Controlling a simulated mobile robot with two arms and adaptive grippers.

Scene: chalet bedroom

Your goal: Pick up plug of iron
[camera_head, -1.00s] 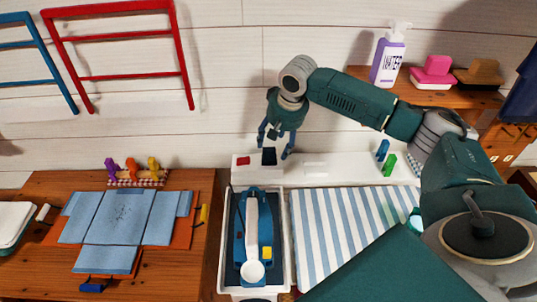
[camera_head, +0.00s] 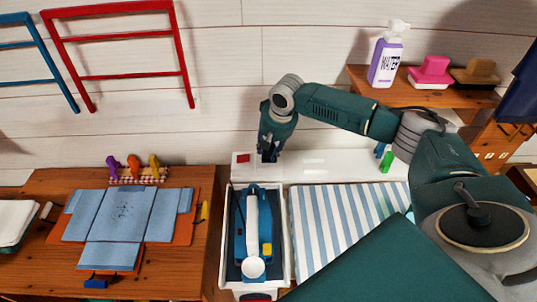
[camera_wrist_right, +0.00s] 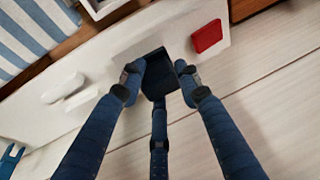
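The iron (camera_head: 252,235), blue and white with a yellow part, lies in a white tray (camera_head: 286,262) left of the striped board. Its dark plug (camera_wrist_right: 158,75) sits at the white wall strip, beside a red square (camera_wrist_right: 207,36). My right gripper (camera_head: 268,155) is at the strip. In the right wrist view its fingers (camera_wrist_right: 159,70) are drawn in on both sides of the plug and appear to touch it. In the head view the gripper hides most of the plug. My left gripper is not in view.
A blue-and-white striped board (camera_head: 345,225) lies right of the iron. A purple water bottle (camera_head: 387,58) stands on a shelf. Blue and green clips (camera_head: 386,162) sit by the strip, near my right arm.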

